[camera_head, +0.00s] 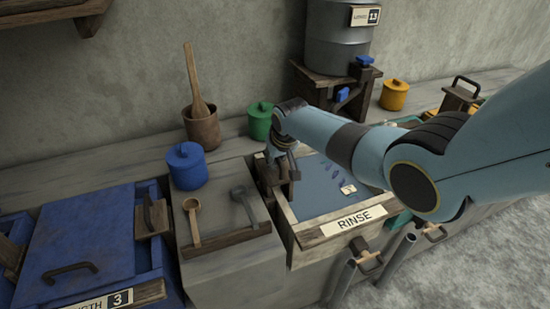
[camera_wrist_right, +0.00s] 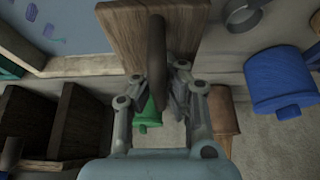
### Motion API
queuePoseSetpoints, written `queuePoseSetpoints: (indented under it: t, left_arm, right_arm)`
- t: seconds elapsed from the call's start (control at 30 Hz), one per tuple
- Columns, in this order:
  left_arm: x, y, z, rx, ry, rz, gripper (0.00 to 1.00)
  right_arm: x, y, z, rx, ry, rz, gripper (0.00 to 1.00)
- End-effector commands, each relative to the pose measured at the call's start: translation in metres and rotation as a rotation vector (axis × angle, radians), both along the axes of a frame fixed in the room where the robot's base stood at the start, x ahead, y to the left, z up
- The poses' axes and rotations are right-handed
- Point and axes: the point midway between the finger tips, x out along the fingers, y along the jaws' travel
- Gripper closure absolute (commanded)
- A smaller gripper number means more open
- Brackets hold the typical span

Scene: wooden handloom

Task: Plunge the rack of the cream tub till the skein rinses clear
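The cream tub (camera_head: 285,212) with the RINSE label holds blue-grey water. Several darker blue marks show in the water (camera_head: 318,198); I cannot tell whether they are the skein. A wooden board with a dark bar handle, seemingly the rack (camera_wrist_right: 118,38), is at the tub's left end. My right gripper (camera_head: 281,170) is down at this board. In the wrist view, its fingers (camera_wrist_right: 158,88) stand on both sides of the dark handle, very near it. Whether they press on it is unclear. My left gripper is out of view.
A blue tub (camera_head: 90,225) stands at the left. A stone block (camera_head: 235,255) with two ladles lies between the tubs. A blue pot (camera_head: 187,165), a green pot (camera_head: 260,121) and a brown crock (camera_head: 202,128) stand behind. A grey barrel (camera_head: 337,45) is at the back.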

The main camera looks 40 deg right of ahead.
Motion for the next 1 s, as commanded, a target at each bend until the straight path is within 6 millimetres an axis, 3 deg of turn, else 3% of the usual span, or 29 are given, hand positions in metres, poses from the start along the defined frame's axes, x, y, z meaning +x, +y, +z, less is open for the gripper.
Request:
queuePoseSetpoints:
  t: [0.03, 0.47, 1.0]
  left_arm:
    - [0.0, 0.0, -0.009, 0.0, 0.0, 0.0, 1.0]
    - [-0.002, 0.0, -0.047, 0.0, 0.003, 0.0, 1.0]
    - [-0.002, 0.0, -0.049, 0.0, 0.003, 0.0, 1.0]
  right_arm:
    - [-0.002, -0.002, -0.011, -0.003, 0.004, -0.001, 1.0]
    - [-0.001, -0.002, -0.055, -0.003, 0.003, -0.001, 1.0]
    - [0.0, -0.002, -0.056, -0.004, 0.0, -0.001, 1.0]
